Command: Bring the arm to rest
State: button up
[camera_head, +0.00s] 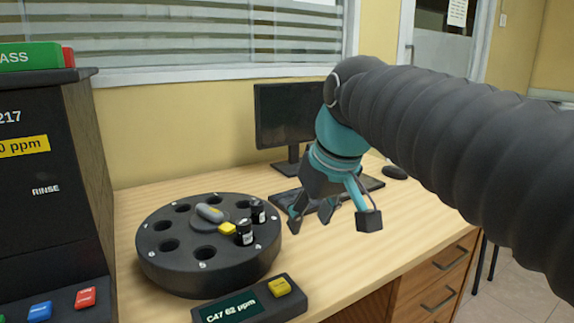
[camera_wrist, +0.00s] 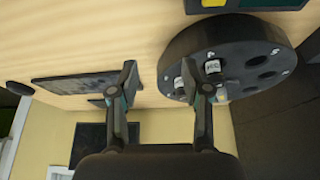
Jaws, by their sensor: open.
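My gripper (camera_head: 328,216) hangs at the end of my arm above the desk, to the right of the carousel. Its fingers are spread and nothing is between them. In the wrist view, the gripper (camera_wrist: 168,80) shows two separate fingers with bare desk and part of the keyboard behind them. My arm reaches in from the right side of the head view, wrapped in a dark ribbed sleeve.
A round dark carousel (camera_head: 165,262) with empty holes and two black vials (camera_head: 245,232) stands on the wooden desk (camera_head: 350,270). A monitor (camera_head: 290,115), keyboard (camera_head: 362,184) and mouse (camera_head: 395,172) are behind. A display box (camera_head: 250,303) sits in front; a dark machine (camera_head: 45,190) stands left.

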jog(key=s+d+f+m+h, duration=0.1)
jog(key=s+d+f+m, duration=0.1)
jog(key=s+d+f, duration=0.4)
jog(key=s+d+f+m+t+h, duration=0.1)
jog(key=s+d+f+m, duration=0.2)
jog(key=f, duration=0.9)
jog(key=s+d, duration=0.3)
jog(key=s, duration=0.1)
jog(key=shift+s+d+f+m, duration=0.15)
jog(key=shift+f+m, duration=0.15)
jog(key=shift+f, duration=0.05)
